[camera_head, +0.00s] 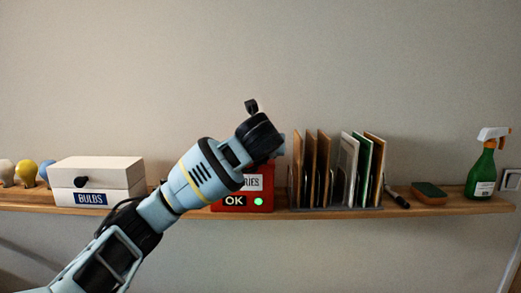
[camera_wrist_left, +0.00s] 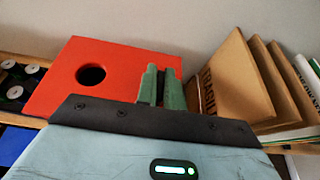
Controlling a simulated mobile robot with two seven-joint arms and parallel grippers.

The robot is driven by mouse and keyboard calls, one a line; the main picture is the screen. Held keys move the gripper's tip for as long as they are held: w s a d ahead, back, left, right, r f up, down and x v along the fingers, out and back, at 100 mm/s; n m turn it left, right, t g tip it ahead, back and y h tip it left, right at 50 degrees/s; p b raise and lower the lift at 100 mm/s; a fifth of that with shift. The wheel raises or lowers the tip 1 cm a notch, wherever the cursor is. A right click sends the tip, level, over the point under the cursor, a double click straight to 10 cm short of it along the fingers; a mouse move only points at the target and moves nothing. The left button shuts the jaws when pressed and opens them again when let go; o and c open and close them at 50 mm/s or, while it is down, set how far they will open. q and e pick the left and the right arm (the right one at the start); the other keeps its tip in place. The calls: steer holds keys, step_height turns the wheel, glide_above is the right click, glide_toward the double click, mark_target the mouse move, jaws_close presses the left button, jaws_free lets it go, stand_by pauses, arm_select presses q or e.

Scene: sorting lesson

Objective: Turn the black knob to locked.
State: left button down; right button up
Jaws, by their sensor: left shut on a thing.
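A red box (camera_head: 228,203) with a part-hidden label, an "OK" plate and a lit green light stands on the shelf behind my left arm. In the left wrist view, the red box (camera_wrist_left: 125,65) shows a round dark hole in its face. My left gripper (camera_wrist_left: 161,84) is shut at the right part of this box, with a dark thing between its green fingers. Its fingers mostly hide this thing, so I cannot tell for certain that it is the black knob. A black knob (camera_head: 82,182) also shows on the front of the white BULBS box (camera_head: 115,172). My right gripper is out of view.
Upright boards (camera_head: 316,165) in a rack stand close right of the red box. Dark cylinders with pale tops (camera_wrist_left: 16,92) lie left of the box in the left wrist view.

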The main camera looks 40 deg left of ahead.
arm_select(q)
steer(key=shift+f, duration=0.15)
stand_by(0.3)
steer(key=c, duration=1.5)
jaws_free()
steer(key=v, duration=0.8)
steer(key=shift+w, duration=0.15)
